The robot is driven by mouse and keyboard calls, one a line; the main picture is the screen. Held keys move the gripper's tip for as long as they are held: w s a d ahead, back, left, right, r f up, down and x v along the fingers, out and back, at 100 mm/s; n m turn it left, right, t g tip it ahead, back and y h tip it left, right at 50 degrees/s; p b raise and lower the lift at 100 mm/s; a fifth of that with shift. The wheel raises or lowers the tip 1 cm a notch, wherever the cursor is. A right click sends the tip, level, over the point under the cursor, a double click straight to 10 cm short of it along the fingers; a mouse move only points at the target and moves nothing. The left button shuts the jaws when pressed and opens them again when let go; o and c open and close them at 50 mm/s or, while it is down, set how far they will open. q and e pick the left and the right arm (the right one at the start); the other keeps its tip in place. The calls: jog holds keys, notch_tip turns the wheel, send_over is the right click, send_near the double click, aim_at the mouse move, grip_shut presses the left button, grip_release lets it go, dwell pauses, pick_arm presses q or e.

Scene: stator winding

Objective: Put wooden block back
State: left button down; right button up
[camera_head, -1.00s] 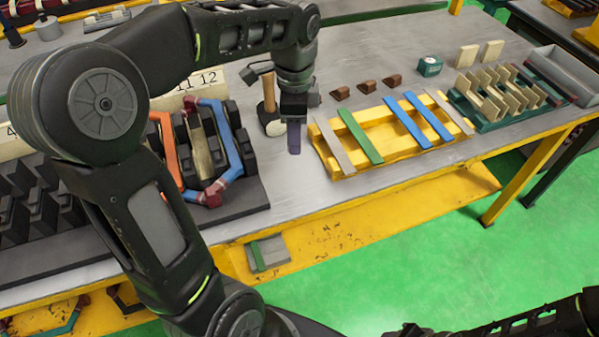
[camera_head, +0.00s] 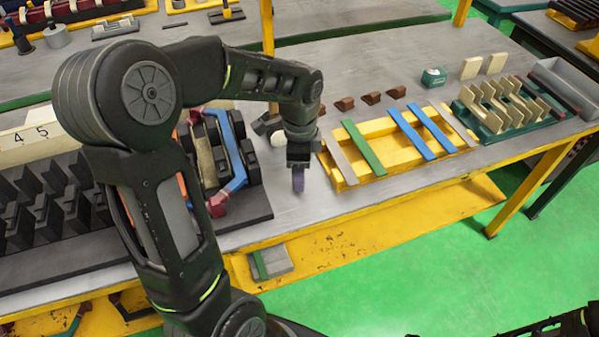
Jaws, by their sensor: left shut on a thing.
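My left gripper (camera_head: 298,181) points down over the grey table, left of the yellow rack. It is shut on a small dark purplish piece, mostly hidden by the jaws; I cannot tell whether this is a wooden block. Two pale wooden blocks (camera_head: 471,68) stand at the back right. More pale pieces stand in a green holder (camera_head: 487,131). My right gripper is out of view; only part of my right arm shows at the bottom right.
The yellow rack carries grey, green and blue strips. A black fixture with a blue-and-red coil (camera_head: 237,170) stands left of the gripper. A mallet head (camera_head: 278,139) shows partly behind my arm. A green box (camera_head: 433,77) and grey tray (camera_head: 566,85) are farther right. The table's front strip is clear.

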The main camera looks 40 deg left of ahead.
pick_arm(q)
jog(key=shift+f, duration=0.4)
jog(key=shift+f, duration=0.15)
jog(key=c, duration=0.8)
grip_release()
jog(key=shift+o, duration=0.2)
notch_tip(320, 180, up, 12)
jog(key=shift+r, duration=0.2)
